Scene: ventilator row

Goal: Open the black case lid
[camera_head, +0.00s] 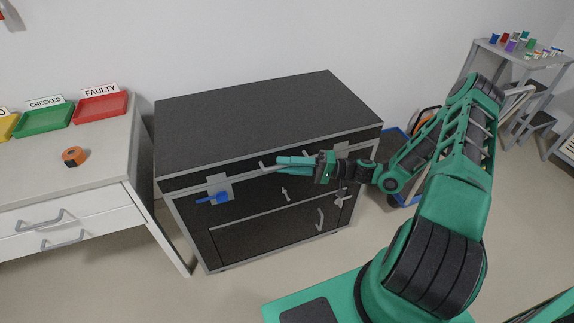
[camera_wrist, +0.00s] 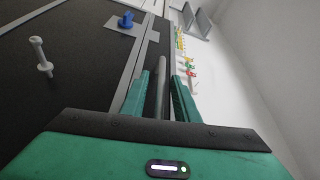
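The black case (camera_head: 225,240) stands against the wall, with its grey-edged lid (camera_head: 255,115) down flat on top. A grey bar handle (camera_head: 267,166) runs along the front of the lid; it also shows in the wrist view (camera_wrist: 162,75). My gripper (camera_head: 281,164) is at this handle. In the wrist view, its green fingers (camera_wrist: 162,85) lie on either side of the bar, with a visible gap on each side. A blue latch (camera_head: 213,199) is at the front left and a grey latch (camera_head: 340,197) at the front right. Part of the handle is hidden by my gripper.
A small grey knob (camera_head: 285,194) sticks out from the case front, above a lower panel with a handle (camera_head: 320,220). A white drawer table (camera_head: 40,180) with coloured trays stands close on the left. A grey stand (camera_head: 525,55) with small items is at the right.

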